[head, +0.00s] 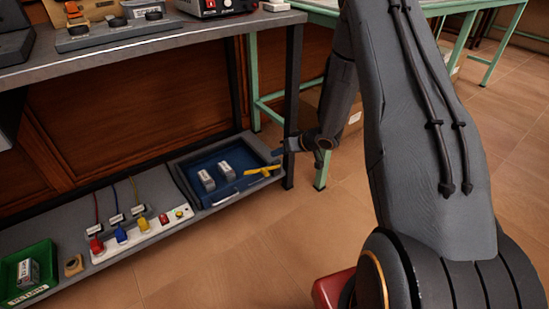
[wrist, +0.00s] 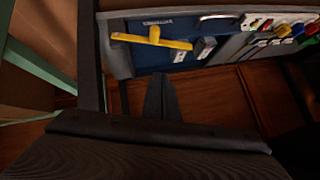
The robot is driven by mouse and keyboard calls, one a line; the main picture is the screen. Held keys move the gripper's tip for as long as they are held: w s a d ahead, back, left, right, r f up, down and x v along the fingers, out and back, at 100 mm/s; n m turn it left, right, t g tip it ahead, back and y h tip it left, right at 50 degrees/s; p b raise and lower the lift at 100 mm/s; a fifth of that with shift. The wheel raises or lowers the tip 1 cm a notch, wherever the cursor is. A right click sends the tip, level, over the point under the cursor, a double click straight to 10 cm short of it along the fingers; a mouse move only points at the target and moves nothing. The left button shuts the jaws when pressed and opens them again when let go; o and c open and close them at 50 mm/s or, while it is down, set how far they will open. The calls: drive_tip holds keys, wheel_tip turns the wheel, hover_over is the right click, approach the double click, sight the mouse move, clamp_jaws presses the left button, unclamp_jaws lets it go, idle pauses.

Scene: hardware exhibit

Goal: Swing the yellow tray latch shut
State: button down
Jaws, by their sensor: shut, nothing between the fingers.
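The yellow latch (head: 262,170) lies at the right part of the blue tray (head: 240,158) on the low shelf. In the wrist view the yellow latch (wrist: 172,43) is a long bar with a round upright knob, and it crosses part of the blue tray (wrist: 146,60). My gripper (head: 278,152) is shut and empty, at the tray's right rear corner in the head view, apart from the latch as far as I can tell. In the wrist view my gripper's fingers (wrist: 159,82) point at the tray's edge, with a gap to the yellow bar.
Two pale blocks (head: 206,180) stand in the tray. Left of it are a white power strip (head: 150,234) with coloured plugs and a green bin (head: 28,256). A dark table leg (head: 292,95) rises beside my gripper. Open floor (head: 230,255) lies in front.

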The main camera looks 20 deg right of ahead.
drive_tip(key=b, duration=0.3)
hover_over(264, 172)
drive_tip(key=d, duration=0.1)
drive_tip(key=f, duration=0.6)
drive_tip(key=shift+w, duration=0.4)
drive_tip(key=shift+s+a+f+b, duration=0.15)
drive_tip(key=shift+f+b, duration=0.25)
drive_tip(key=shift+f, duration=0.2)
drive_tip(key=shift+s+a+f+b, duration=0.15)
drive_tip(key=shift+f+b, duration=0.2)
drive_tip(key=shift+f, duration=0.2)
drive_tip(key=shift+a+f, duration=0.2)
drive_tip(key=shift+f, duration=0.3)
